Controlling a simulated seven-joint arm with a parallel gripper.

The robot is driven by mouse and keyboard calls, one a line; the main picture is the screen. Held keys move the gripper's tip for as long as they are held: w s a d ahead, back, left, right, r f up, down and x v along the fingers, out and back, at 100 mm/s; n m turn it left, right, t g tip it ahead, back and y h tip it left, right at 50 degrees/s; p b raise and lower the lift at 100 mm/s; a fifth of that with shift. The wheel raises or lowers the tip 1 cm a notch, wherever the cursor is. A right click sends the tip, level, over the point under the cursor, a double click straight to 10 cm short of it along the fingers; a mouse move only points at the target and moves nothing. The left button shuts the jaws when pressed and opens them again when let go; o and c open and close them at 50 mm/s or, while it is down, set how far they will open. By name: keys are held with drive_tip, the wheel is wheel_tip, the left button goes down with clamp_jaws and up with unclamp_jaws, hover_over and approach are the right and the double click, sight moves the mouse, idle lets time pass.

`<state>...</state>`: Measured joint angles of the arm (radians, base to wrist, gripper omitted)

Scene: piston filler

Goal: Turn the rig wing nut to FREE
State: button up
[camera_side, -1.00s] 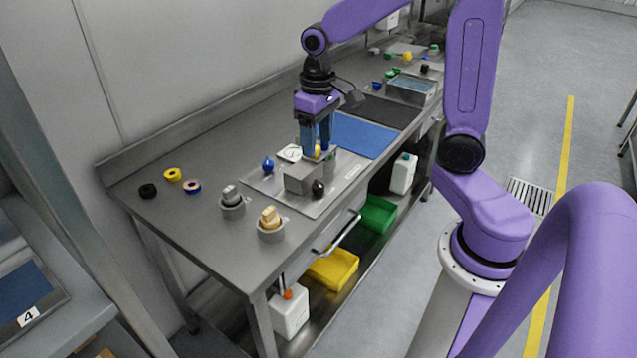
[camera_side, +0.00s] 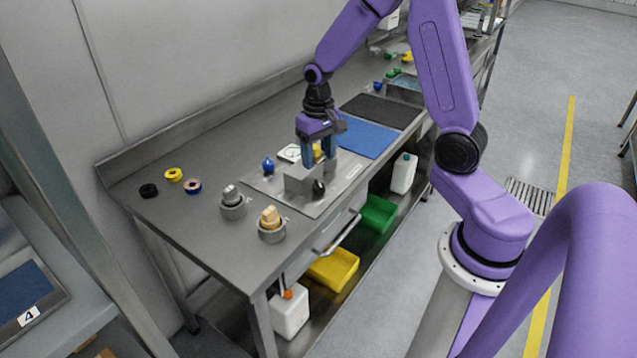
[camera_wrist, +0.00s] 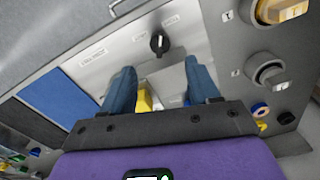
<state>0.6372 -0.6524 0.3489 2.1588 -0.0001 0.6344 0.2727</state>
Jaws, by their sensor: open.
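The rig is a metal plate (camera_side: 335,199) with a grey block (camera_side: 299,180) on it. A yellow part (camera_side: 317,150) shows behind the block, between my gripper's fingers in the side view; it is also partly seen in the wrist view (camera_wrist: 143,98). A black knob (camera_side: 319,188) is at the block's front right; in the wrist view the knob (camera_wrist: 159,43) has a white mark and small labels beside it, too small to read. I cannot tell for sure which part is the wing nut. My gripper (camera_side: 319,163) is open, pointing down, with its fingertips close over the block.
A blue knob (camera_side: 268,165) stands on the plate's left. Two round holders, one with a grey piece (camera_side: 231,196) and one with a tan piece (camera_side: 271,218), stand at the front left. A blue mat (camera_side: 367,138) and a dark mat (camera_side: 382,110) lie behind, to the right.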

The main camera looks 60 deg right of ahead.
sight(318, 186)
wheel_tip(318, 186, down, 9)
drive_tip(key=shift+f, duration=0.15)
idle(0.4)
drive_tip(key=c, duration=1)
